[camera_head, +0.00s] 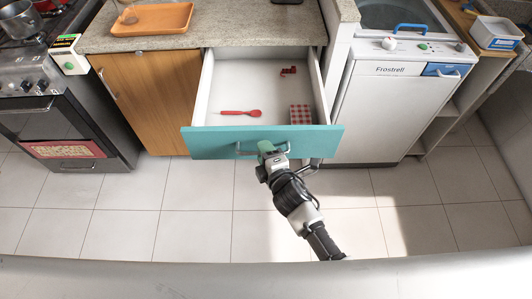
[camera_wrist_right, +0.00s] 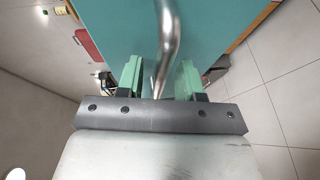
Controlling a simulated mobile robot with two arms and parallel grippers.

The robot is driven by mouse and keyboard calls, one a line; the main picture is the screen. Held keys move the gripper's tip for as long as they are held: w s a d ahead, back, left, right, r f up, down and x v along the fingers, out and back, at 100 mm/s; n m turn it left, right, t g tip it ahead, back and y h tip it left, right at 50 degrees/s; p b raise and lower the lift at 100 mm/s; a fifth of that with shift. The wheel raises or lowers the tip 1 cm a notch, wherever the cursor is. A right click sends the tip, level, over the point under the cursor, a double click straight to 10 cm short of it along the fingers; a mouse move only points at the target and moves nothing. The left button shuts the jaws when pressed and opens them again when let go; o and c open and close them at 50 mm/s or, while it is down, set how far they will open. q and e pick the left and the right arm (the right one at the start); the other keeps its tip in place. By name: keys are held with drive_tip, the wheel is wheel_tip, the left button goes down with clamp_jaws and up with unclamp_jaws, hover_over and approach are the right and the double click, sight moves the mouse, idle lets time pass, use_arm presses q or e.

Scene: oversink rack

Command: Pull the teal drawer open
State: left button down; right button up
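The teal drawer (camera_head: 220,143) is pulled well out of the counter, its white inside showing. Its metal handle (camera_head: 246,151) is on the front and also shows in the right wrist view (camera_wrist_right: 169,38). My right gripper (camera_head: 268,148) is at the handle, in front of the drawer. In the right wrist view its two green fingers (camera_wrist_right: 160,78) stand apart, one on each side of the handle bar, with a visible gap on the left side. My left gripper is not in view.
Inside the drawer are a red spoon (camera_head: 241,113), a small red object (camera_head: 288,71) and a red checked item (camera_head: 300,114). A wooden cabinet (camera_head: 150,100) is left, a white dishwasher (camera_head: 385,115) right. The tiled floor (camera_head: 130,210) in front is clear.

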drive_tip(key=v, duration=1.1)
drive_tip(key=shift+w, duration=0.1)
drive_tip(key=s+d+f+m+g+h, duration=0.1)
drive_tip(key=s+d+f+m+g, duration=0.2)
drive_tip(key=f, duration=0.6)
drive_tip(key=s+d+f+m+g+h, duration=0.2)
drive_tip(key=s+d+f+m, duration=0.2)
drive_tip(key=f, duration=0.6)
drive_tip(key=s+d+f+m+g+h, duration=0.1)
drive_tip(key=s+d+f+m+g, duration=0.2)
drive_tip(key=f, duration=0.6)
drive_tip(key=s+d+f+m+g+h, duration=0.1)
drive_tip(key=s+d+f+m+g, duration=0.2)
drive_tip(key=s, duration=0.8)
drive_tip(key=s+d+f+m+g+h, duration=0.1)
drive_tip(key=s+d+f+m+g, duration=0.1)
drive_tip(key=s+d+f+m, duration=0.4)
drive_tip(key=s+f, duration=0.2)
drive_tip(key=s, duration=0.3)
drive_tip(key=shift+s+f+g, duration=0.35)
drive_tip(key=shift+g, duration=0.05)
drive_tip(key=shift+w, duration=0.1)
